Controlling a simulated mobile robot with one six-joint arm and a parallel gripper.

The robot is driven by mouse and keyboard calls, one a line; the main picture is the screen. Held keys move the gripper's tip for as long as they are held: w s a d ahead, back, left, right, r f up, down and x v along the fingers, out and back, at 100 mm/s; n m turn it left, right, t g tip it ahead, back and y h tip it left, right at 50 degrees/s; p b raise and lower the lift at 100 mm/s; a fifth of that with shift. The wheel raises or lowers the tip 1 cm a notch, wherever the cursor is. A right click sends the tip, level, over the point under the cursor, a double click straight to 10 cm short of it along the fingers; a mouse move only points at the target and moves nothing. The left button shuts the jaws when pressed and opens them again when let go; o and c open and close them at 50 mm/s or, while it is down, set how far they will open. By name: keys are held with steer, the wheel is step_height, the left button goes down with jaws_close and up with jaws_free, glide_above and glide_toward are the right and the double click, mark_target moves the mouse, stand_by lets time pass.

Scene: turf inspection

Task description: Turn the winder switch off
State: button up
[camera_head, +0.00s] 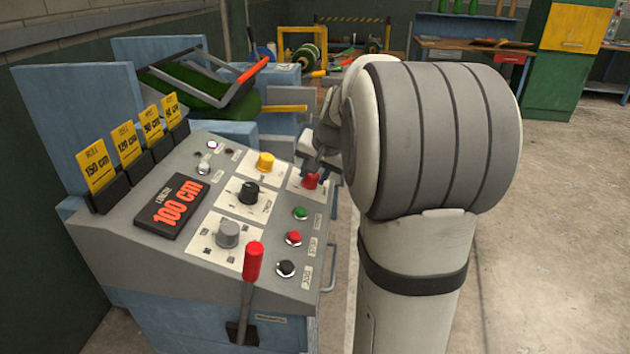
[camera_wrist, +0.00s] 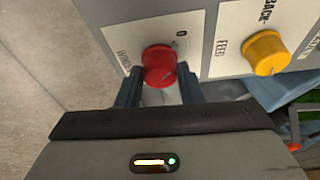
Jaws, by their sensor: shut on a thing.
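The winder switch (camera_wrist: 159,62) is a red round knob on a white plate, with a "0" mark at its upper right and a partly covered label at its left in the wrist view. In the head view the red knob (camera_head: 311,181) sits at the panel's far right. My gripper (camera_wrist: 158,73) has one finger on each side of the knob and is shut on it. The fingers cover part of the plate, and which mark the knob points to is hard to tell. In the head view my arm hides most of the gripper.
A yellow feed knob (camera_wrist: 267,53) is beside the switch. The sloped panel (camera_head: 200,262) also holds a black knob (camera_head: 248,192), a grey knob (camera_head: 228,234), a red-handled lever (camera_head: 253,262), a green button (camera_head: 300,213) and a "100 cm" display (camera_head: 172,206). Open floor (camera_head: 560,220) lies right.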

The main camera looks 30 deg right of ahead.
steer(key=shift+s+f+n+b, duration=0.15)
steer(key=shift+f+n+b, duration=0.05)
steer(key=shift+n+b, duration=0.25)
stand_by(0.3)
steer(key=o, duration=1)
steer(key=shift+r, duration=0.1)
steer(key=shift+c, duration=0.2)
steer(key=shift+r, duration=0.1)
steer(key=v, duration=0.7)
steer(key=shift+s+r+p, duration=0.2)
steer(key=shift+r+p, duration=0.05)
steer(key=shift+p, duration=0.2)
steer(key=shift+s+d, duration=0.1)
steer(key=shift+d, duration=0.05)
